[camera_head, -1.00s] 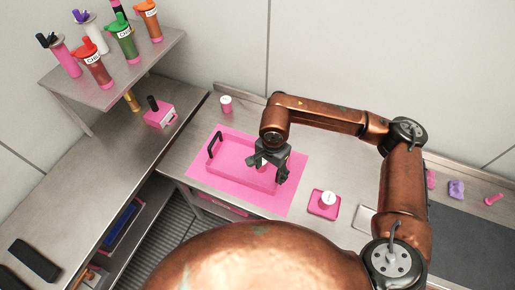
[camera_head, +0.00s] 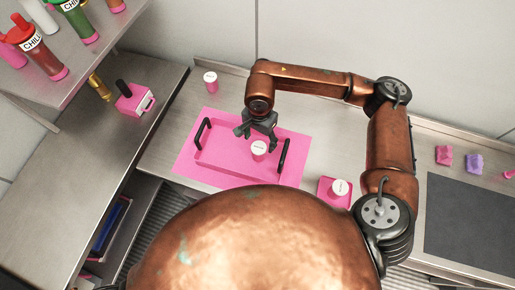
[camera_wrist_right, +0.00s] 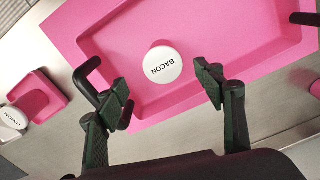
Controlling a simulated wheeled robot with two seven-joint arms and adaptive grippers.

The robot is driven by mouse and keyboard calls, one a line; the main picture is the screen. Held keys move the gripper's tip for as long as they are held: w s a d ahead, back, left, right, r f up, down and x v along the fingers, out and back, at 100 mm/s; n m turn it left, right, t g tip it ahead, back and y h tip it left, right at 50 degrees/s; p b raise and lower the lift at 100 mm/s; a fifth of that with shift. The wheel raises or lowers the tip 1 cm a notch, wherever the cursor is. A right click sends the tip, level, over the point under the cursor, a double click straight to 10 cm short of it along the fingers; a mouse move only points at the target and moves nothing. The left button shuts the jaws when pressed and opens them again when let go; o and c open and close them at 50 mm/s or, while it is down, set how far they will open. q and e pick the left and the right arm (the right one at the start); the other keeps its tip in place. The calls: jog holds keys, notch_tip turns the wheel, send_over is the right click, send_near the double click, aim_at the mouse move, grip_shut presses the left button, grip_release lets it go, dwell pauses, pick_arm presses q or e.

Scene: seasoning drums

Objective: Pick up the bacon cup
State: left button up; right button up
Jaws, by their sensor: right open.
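The bacon cup (camera_head: 259,148), with a white lid, stands in the pink tray (camera_head: 220,160) on the counter. In the right wrist view its lid (camera_wrist_right: 162,65) reads BACON. My right gripper (camera_head: 257,132) is open and empty, just behind the cup in the head view. In the right wrist view its two fingers (camera_wrist_right: 163,90) are spread to either side of the line to the cup, with the lid beyond the tips. No contact shows. My left gripper is out of view.
The tray has black handles (camera_head: 283,155). A cup labelled ONION (camera_wrist_right: 10,122) sits at a small pink dish (camera_wrist_right: 45,95) beside the tray. Another white-lidded cup (camera_head: 210,82) stands at the back. Shaker bottles (camera_head: 38,45) stand on the left shelf. Pink and purple blocks (camera_head: 475,163) lie at right.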

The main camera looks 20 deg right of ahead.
aim_at(259, 147)
jog(key=shift+s+f, duration=0.1)
jog(key=shift+f, duration=0.8)
jog(key=shift+w+f+p, duration=0.2)
jog(key=shift+f+p, duration=0.05)
jog(key=shift+f, duration=1.05)
jog(key=shift+w+f+p, duration=0.15)
jog(key=shift+f+p, duration=0.1)
jog(key=shift+f, duration=1.05)
jog(key=c, duration=1.3)
jog(key=shift+r, duration=0.1)
jog(key=shift+c, duration=0.2)
